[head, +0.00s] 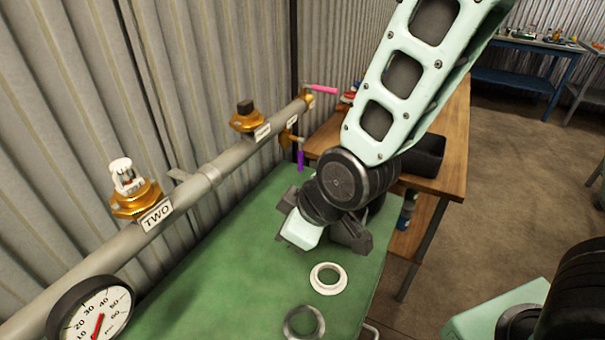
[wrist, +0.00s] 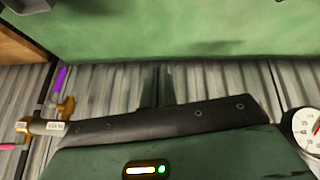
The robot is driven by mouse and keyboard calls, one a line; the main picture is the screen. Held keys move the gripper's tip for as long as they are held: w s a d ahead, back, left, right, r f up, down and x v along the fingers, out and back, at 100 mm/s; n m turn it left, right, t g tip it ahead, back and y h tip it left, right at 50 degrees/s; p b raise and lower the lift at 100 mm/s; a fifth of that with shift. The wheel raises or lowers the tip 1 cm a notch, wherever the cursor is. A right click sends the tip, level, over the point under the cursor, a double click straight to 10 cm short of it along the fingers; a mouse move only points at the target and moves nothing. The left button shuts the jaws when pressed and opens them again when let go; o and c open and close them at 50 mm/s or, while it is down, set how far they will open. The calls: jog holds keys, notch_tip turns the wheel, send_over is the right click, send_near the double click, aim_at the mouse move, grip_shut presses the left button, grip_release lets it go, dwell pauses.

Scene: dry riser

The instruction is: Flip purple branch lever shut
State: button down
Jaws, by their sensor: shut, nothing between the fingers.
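The purple lever (head: 300,160) hangs downward from a small brass branch valve (head: 288,137) near the far end of the grey pipe. In the wrist view the purple lever (wrist: 61,79) is at the left, beside its brass valve (wrist: 66,106). My gripper (head: 287,200) is below and in front of the lever in the head view, apart from it. Its fingers are mostly hidden there by its own body. In the wrist view my gripper (wrist: 158,74) shows its two dark fingers close together, shut and empty, to the right of the lever.
A pink lever (head: 321,89) is at the pipe's end. Brass fittings, a "TWO" tag (head: 156,216) and a gauge (head: 92,315) line the pipe (head: 190,185). A white ring (head: 328,279) and grey ring (head: 304,322) lie on the green bench (head: 210,285). A wooden table (head: 450,125) stands behind.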

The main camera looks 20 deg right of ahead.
jog(key=w+d+f+n+t+b, duration=0.3)
jog(key=w+d+f+n+t, duration=0.3)
jog(key=w+d+n+t, duration=0.3)
jog(key=w+t, duration=0.1)
jog(key=t, duration=0.2)
jog(key=shift+d+f+n+t+h, duration=0.3)
jog(key=shift+f, duration=0.05)
jog(key=shift+w, duration=0.15)
jog(key=p, duration=0.1)
send_near(300, 156)
jog(key=w+a+f, duration=0.2)
jog(key=w+a, duration=0.1)
jog(key=a, duration=0.1)
jog(key=w, duration=0.1)
jog(key=w+d+p, duration=0.1)
jog(key=w, duration=0.1)
jog(key=shift+w+d+f, duration=0.2)
jog(key=shift+d, duration=0.2)
